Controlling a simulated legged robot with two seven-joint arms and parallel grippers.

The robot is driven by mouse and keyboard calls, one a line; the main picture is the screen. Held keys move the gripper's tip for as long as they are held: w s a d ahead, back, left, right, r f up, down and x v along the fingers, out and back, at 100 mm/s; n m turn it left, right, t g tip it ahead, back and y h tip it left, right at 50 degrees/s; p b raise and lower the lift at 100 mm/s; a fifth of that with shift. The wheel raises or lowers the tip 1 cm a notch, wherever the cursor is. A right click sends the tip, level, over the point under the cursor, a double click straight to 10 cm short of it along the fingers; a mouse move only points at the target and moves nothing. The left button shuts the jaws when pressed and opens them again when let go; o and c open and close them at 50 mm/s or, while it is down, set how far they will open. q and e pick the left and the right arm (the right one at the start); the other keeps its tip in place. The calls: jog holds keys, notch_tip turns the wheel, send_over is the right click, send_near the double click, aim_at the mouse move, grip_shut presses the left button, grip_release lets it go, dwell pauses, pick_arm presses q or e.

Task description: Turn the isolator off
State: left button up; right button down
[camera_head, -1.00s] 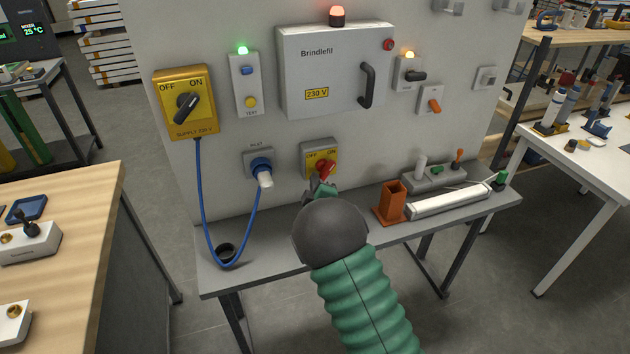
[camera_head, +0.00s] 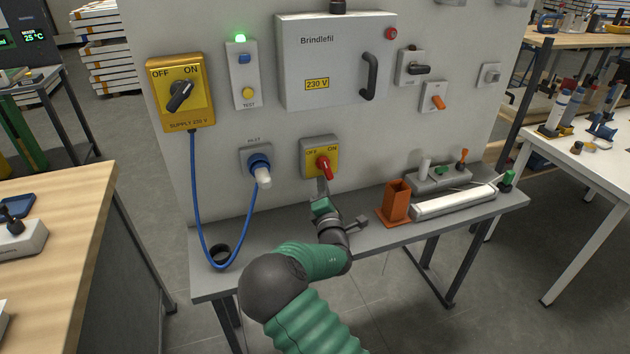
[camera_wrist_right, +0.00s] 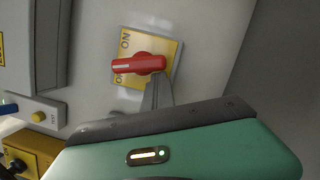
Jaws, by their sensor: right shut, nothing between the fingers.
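The isolator (camera_head: 335,153) is a small grey box on the panel with a yellow OFF/ON plate and a red handle (camera_head: 323,166). The handle stands nearly upright, its upper end between the OFF and ON words. In the right wrist view the red handle (camera_wrist_right: 138,64) shows with its white-marked end between the words, one partly covered. My right gripper (camera_head: 322,187) is shut and empty just below the handle. In the wrist view its fingertips (camera_wrist_right: 158,82) are close against the handle's side; I cannot tell if they touch. My left gripper is out of view.
A yellow supply switch (camera_head: 181,92) with a black handle is at left. A blue cable (camera_head: 197,200) hangs to the inlet plug (camera_head: 260,166). The grey cabinet (camera_head: 335,60) is above. An orange holder (camera_head: 396,203) and a white tube (camera_head: 455,200) lie on the shelf at right.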

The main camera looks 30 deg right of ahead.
jog(key=shift+s+d+f+n+t+y+b, duration=0.1)
jog(key=shift+d+n+t+b, duration=0.2)
jog(key=shift+n, duration=0.45)
jog(key=shift+s+d+n+t+y+b, duration=0.1)
jog(key=shift+d+n+b, duration=0.1)
jog(key=shift+n+b, duration=0.45)
jog(key=shift+d+f+n+t+y+b, duration=0.15)
jog(key=shift+d+n+t, duration=0.1)
jog(key=shift+n, duration=0.65)
jog(key=shift+r, duration=0.15)
